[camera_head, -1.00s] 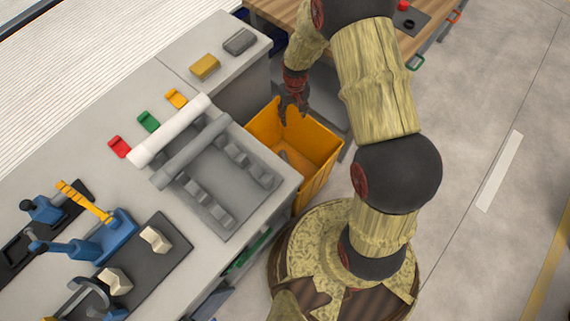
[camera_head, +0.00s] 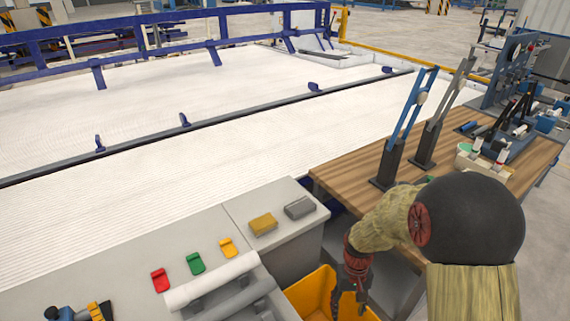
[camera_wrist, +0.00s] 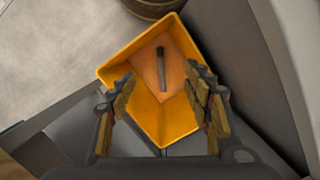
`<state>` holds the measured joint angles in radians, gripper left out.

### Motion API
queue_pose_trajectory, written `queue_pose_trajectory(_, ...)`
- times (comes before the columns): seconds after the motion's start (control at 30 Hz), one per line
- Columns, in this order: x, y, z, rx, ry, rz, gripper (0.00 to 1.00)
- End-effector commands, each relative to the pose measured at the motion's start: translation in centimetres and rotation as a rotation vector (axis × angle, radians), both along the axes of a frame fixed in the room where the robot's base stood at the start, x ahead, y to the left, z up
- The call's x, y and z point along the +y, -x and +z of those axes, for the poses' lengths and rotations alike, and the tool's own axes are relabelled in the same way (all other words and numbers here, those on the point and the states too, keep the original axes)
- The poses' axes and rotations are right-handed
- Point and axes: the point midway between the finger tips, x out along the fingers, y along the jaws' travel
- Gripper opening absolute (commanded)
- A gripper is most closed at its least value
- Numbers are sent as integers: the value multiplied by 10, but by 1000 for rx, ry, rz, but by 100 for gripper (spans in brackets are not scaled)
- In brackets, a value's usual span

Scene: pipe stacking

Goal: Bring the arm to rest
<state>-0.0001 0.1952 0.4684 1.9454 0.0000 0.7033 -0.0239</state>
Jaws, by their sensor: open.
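My gripper (camera_head: 350,302) hangs over the yellow bin (camera_head: 310,293) with its fingers pointing down. In the wrist view my gripper (camera_wrist: 160,80) has its two fingers wide apart with nothing between them. Below them, a dark grey pipe (camera_wrist: 161,66) lies on the floor of the yellow bin (camera_wrist: 114,70), apart from the fingers. My arm reaches in from the right. A white pipe (camera_head: 210,281) and a grey pipe (camera_head: 232,305) lie side by side on the grey bench, left of the bin. The lower part of the bin is cut off in the head view.
The grey bench (camera_head: 100,270) carries red (camera_head: 160,280), green (camera_head: 195,263) and yellow (camera_head: 228,247) pieces, and a gold block (camera_head: 263,224) beside a grey block (camera_head: 300,207). A wooden table (camera_head: 345,175) with upright blue and grey levers stands behind my arm.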

Motion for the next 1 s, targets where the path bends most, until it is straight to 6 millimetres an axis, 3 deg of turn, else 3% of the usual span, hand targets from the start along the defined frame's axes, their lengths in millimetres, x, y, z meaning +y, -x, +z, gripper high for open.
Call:
queue_pose_trajectory(0.1,0,14,45,-33,1,-5,50)
queue_pose_trajectory(0.4,0,58,139,-139,2,-17,50)
queue_pose_trajectory(0.6,0,88,189,-234,1,-22,50)
queue_pose_trajectory(1.0,0,138,269,-497,-2,-25,50)
